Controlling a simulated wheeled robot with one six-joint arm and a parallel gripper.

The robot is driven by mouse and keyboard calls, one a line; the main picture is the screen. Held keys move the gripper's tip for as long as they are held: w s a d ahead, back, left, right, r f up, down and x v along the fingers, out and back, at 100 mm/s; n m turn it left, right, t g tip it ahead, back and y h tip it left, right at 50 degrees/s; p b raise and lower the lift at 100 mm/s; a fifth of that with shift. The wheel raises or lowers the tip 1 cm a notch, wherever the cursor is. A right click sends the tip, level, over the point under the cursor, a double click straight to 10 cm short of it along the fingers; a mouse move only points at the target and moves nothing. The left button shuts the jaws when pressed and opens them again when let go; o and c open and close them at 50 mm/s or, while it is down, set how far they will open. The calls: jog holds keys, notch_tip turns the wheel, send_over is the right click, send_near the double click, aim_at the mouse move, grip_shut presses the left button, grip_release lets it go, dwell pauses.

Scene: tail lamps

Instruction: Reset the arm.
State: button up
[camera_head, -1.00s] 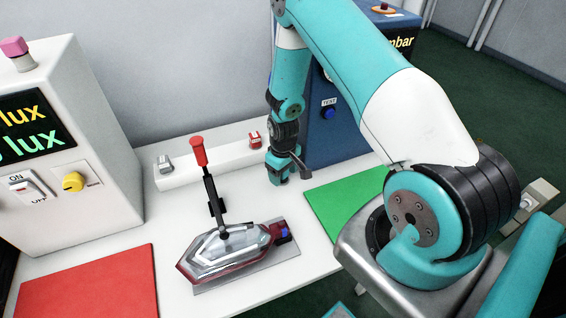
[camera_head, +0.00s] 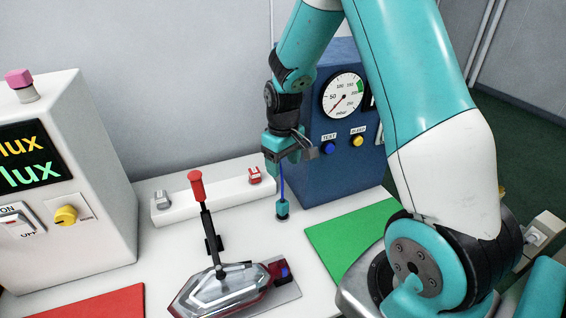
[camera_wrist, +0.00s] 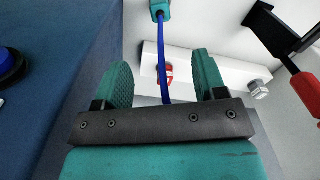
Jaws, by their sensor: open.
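My gripper (camera_head: 284,158) is raised above the table, close to the front left edge of the blue test box. In the wrist view its two teal fingers (camera_wrist: 162,70) are apart. In the wrist view the blue cable (camera_wrist: 161,60) passes between the open fingers, with the teal connector (camera_wrist: 160,10) at the top. Whether the cable touches a finger I cannot tell.
A tail lamp (camera_head: 232,288) sits under a red-handled clamp (camera_head: 196,188) left of my gripper. A white block (camera_head: 205,200) with small connectors stands behind. The blue test box (camera_head: 340,165) is close on the right. Green (camera_head: 345,228) and red (camera_head: 95,303) mats flank the lamp.

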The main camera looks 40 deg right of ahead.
dwell(0.4)
jog(key=s+a+r+n+y, duration=0.1)
jog(key=s+a+r, duration=0.3)
jog(key=a+r, duration=0.25)
jog(key=s+a+r+n+y, duration=0.1)
jog(key=s+a+r+n, duration=0.1)
jog(key=s+a+r, duration=0.45)
jog(key=s+a+r+n+y, duration=0.2)
jog(key=s+a+r, duration=0.2)
jog(key=s+a, duration=0.5)
jog(key=shift+s, duration=0.45)
jog(key=shift+a, duration=0.1)
